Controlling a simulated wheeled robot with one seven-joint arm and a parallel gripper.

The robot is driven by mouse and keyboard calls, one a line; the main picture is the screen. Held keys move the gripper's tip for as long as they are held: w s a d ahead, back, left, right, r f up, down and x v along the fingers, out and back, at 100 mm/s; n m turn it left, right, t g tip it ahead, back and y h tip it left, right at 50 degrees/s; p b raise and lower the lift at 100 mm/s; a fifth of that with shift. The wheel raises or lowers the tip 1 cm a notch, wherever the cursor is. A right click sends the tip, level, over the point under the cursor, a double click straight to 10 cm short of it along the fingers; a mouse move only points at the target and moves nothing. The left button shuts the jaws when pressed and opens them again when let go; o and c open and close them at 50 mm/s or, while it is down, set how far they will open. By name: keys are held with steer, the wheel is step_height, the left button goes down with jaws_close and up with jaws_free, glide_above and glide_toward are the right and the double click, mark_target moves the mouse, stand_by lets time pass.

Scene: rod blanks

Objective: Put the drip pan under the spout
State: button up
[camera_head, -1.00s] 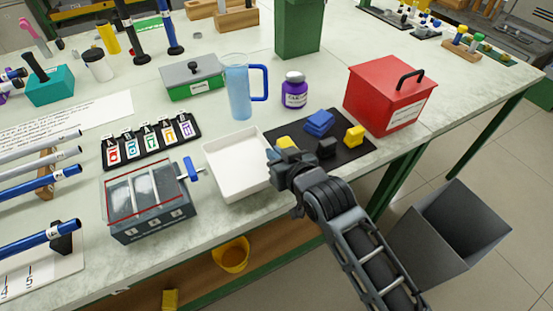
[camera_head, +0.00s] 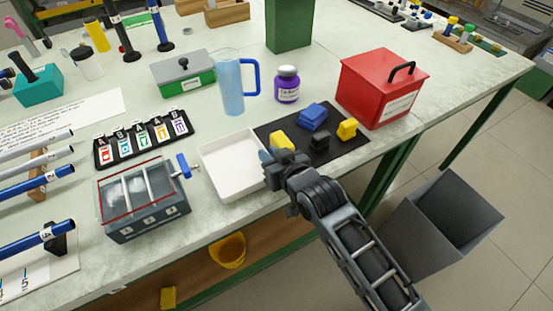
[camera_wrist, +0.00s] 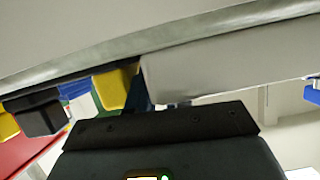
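The drip pan, a white rectangular tray (camera_head: 222,180), lies on the bench, just right of a grey tank (camera_head: 143,220) with clear windows. A blue tap handle (camera_head: 184,166) sticks out of the tank's right side, by the pan's left edge; the spout itself is hard to make out. My gripper (camera_head: 269,168) is at the pan's right edge, reaching in from the front right. In the wrist view the pan's pale wall (camera_wrist: 225,62) is right in front of my gripper (camera_wrist: 148,95). Whether the fingers are open or closed on the wall is hidden.
A black mat (camera_head: 340,150) with yellow, blue and black blocks lies right of the pan, close to my gripper. A blue-handled jug (camera_head: 231,88), purple bottle (camera_head: 287,88) and red box (camera_head: 375,85) stand behind. A grey bin (camera_head: 410,235) stands on the floor.

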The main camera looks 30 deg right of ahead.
steer(key=v, duration=1.2)
steer(key=shift+b, duration=0.4)
steer(key=shift+s, duration=0.1)
steer(key=s, duration=1.6)
steer(key=s+r+n+t, duration=0.1)
steer(key=s+r, duration=0.7)
steer(key=s, duration=0.5)
steer(key=shift+r, duration=0.25)
steer(key=shift+s, duration=0.15)
jaws_close()
